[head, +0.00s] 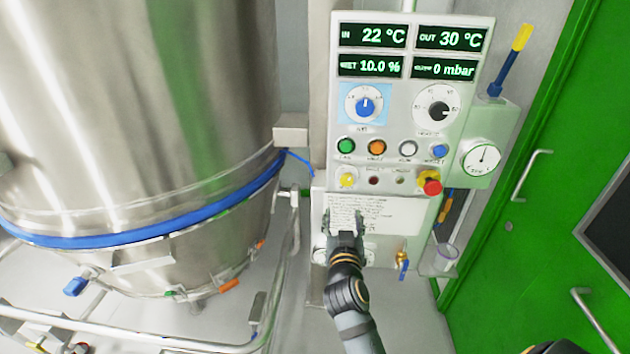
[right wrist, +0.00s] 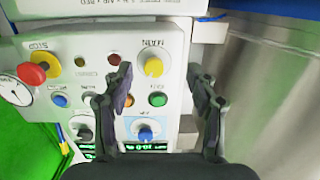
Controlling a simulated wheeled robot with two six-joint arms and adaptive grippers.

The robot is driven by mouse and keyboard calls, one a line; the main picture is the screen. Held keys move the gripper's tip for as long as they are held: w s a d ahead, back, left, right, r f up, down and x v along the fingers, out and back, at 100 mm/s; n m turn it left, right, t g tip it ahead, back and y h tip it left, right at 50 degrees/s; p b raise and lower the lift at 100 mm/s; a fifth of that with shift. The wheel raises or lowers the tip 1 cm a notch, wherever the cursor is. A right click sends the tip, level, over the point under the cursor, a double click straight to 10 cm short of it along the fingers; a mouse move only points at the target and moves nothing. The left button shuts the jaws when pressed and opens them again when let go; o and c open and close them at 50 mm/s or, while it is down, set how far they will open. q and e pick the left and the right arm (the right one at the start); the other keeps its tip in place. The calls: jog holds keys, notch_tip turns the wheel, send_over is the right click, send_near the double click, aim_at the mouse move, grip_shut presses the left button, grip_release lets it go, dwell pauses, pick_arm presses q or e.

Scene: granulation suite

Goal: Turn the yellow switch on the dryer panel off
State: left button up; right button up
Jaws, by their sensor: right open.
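The dryer panel (head: 390,110) is a light grey box on the wall. The yellow switch (head: 347,180) is a round knob at the left of its lowest control row. It also shows in the right wrist view (right wrist: 153,66), where the panel appears upside down. My right gripper (head: 344,215) is below the switch in the head view, in front of a white label sheet. In the right wrist view its two fingers (right wrist: 159,75) are spread apart and empty, with the yellow switch between their tips in the picture. I see no contact with it. My left gripper is not in view.
A red stop button (head: 432,187) is right of the row. Green (head: 346,146) and orange (head: 377,148) buttons sit above. A blue knob (head: 365,106) is higher up. A large steel vessel (head: 130,110) fills the left. A green door (head: 540,190) is right.

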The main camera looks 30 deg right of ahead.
aim_at(347, 182)
jog(key=shift+m+h, duration=0.4)
jog(key=w+d+r+p, duration=0.1)
jog(key=w, duration=0.1)
jog(key=w+d+r+p, duration=0.1)
jog(key=w+d, duration=0.1)
jog(key=w, duration=0.1)
jog(key=w+d+r+p, duration=0.1)
jog(key=w+d, duration=0.1)
jog(key=shift+w+d+r, duration=0.25)
jog(key=shift+r, duration=0.15)
jog(key=shift+w+d+f, duration=0.1)
jog(key=shift+w+d, duration=0.1)
jog(key=shift+w, duration=0.2)
jog(key=shift+c, duration=0.4)
